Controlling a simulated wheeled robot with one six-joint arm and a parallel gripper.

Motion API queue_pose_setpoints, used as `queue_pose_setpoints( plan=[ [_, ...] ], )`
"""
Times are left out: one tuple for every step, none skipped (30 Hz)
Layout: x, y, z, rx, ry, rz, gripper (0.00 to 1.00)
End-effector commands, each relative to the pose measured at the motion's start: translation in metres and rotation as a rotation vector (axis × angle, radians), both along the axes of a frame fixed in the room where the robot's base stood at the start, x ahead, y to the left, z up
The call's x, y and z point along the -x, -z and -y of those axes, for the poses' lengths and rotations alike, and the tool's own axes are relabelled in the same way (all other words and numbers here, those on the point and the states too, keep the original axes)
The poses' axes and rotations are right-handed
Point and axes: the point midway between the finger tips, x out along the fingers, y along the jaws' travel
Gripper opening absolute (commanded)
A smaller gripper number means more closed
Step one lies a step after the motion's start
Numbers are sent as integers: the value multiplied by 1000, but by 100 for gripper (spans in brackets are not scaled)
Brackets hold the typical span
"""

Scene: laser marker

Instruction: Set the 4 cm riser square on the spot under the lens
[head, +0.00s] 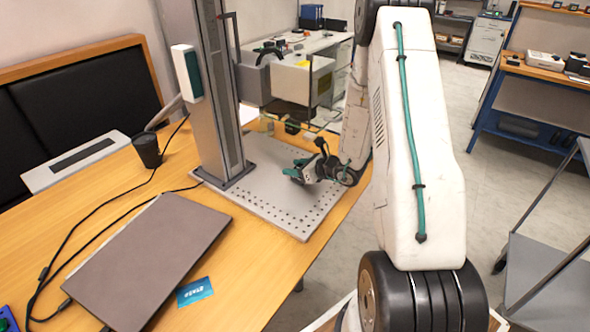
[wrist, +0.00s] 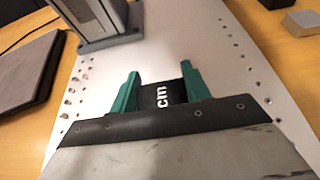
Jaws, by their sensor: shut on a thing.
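My gripper (head: 296,174) is low over the perforated base plate (head: 262,203) of the laser marker. In the wrist view its green fingers (wrist: 160,88) are shut on a black riser (wrist: 162,96) with white "cm" lettering. The rest of the lettering is hidden. The plate (wrist: 205,50) spreads under and beyond the fingers. I cannot tell whether the riser touches it. The marker's lens (head: 291,127) hangs under the marking head, above and behind my gripper. The spot under it cannot be made out.
The marker's column (head: 212,100) stands at the plate's back left; its foot (wrist: 110,30) is ahead left in the wrist view. A closed laptop (head: 150,258), a blue card (head: 195,291) and a black cup (head: 148,149) are on the table. A grey block (wrist: 302,22) lies off the plate's right side.

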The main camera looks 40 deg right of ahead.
Motion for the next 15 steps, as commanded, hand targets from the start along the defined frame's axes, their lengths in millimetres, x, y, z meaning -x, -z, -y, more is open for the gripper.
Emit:
queue_pose_setpoints(
  plan=[
    [0, 6, 0, 0, 0, 0, 16],
    [0, 7, 0, 1, 0, 1, 16],
    [0, 7, 0, 1, 0, 3, 16],
    [0, 7, 0, 2, 0, 3, 16],
    [0, 6, 0, 2, 0, 3, 16],
    [0, 6, 0, 2, 0, 3, 16],
    [0, 6, 0, 2, 0, 3, 16],
    [0, 6, 0, 2, 0, 3, 16],
    [0, 7, 0, 1, 0, 3, 16],
    [0, 7, 0, 1, 0, 3, 16],
    [0, 8, 0, 1, 0, 3, 16],
    [0, 9, 0, 1, 1, 2, 16],
    [0, 9, 0, 1, 0, 3, 55],
    [0, 9, 0, 1, 0, 3, 64],
    [0, 9, 0, 2, 0, 2, 69]
  ],
)
